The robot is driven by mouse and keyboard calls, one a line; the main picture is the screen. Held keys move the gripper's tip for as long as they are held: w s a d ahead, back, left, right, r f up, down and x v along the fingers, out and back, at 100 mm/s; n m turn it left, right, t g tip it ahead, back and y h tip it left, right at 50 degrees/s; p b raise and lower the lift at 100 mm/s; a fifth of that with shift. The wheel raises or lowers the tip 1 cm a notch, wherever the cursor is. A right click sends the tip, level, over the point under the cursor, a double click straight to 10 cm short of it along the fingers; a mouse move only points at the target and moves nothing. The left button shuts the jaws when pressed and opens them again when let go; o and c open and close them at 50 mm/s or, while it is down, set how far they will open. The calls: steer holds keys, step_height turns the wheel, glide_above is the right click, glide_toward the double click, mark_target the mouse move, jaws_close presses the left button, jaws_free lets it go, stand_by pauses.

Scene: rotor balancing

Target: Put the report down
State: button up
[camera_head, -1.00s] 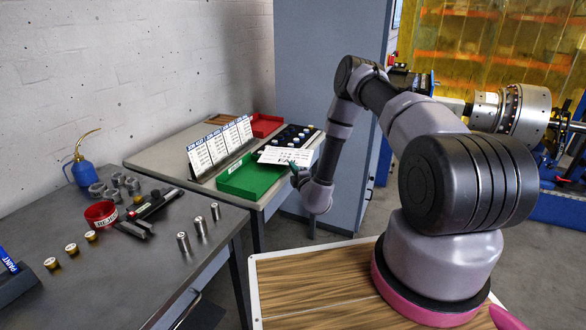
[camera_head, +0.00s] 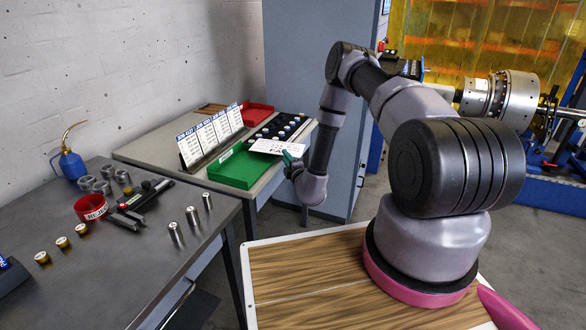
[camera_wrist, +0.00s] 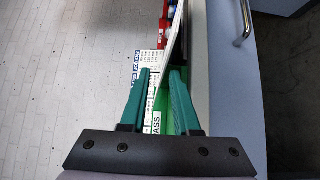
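The report is a white printed card (camera_head: 275,147) at the right end of the green tray (camera_head: 228,173) on the back bench. In the wrist view the report (camera_wrist: 172,40) shows nearly edge-on as a thin white strip beyond and between the fingertips. My gripper (camera_head: 290,160) is just in front of the report, at the bench edge. The tray's label reads PASS (camera_wrist: 155,122).
Upright job cards (camera_head: 210,135) stand behind the green tray. A black rack of small parts (camera_head: 280,127) and a red tray (camera_head: 255,113) lie beyond. A grey cabinet (camera_head: 310,70) rises to the right.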

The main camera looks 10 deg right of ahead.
steer(key=s+d, duration=0.2)
steer(key=s, duration=0.8)
steer(key=w+a+r+n+g+y, duration=0.15)
steer(key=a+r+n+y, duration=0.4)
steer(key=r, duration=0.55)
steer(key=a+r+n+g+y, duration=0.2)
steer(key=a+r+n+y, duration=0.4)
steer(key=r, duration=0.5)
steer(key=s+a+r+n+g+y, duration=0.2)
steer(key=s+r+n+g, duration=0.4)
steer(key=r+n, duration=0.15)
steer(key=s+a+r+n+g+y, duration=0.3)
steer(key=s+r+n+g, duration=0.3)
steer(key=n, duration=0.3)
steer(key=s+d+r+n+g+h, duration=0.2)
steer(key=s+n+h, duration=0.2)
steer(key=s+n, duration=0.2)
steer(key=s+d+r+n+g+h, duration=0.2)
steer(key=s+d+r+n+h, duration=0.1)
steer(key=s+n+h, duration=0.25)
steer(key=s+d+r+n+t+h, duration=0.3)
steer(key=d+n+t+h, duration=0.1)
steer(key=d, duration=0.3)
steer(key=s+d+r+n+t+h, duration=0.3)
steer(key=d+r+n+t, duration=0.1)
steer(key=d, duration=0.4)
steer(key=shift+r+n+t+h, duration=0.15)
steer(key=shift+n+t+h, duration=0.2)
steer(key=shift+t+h, duration=0.1)
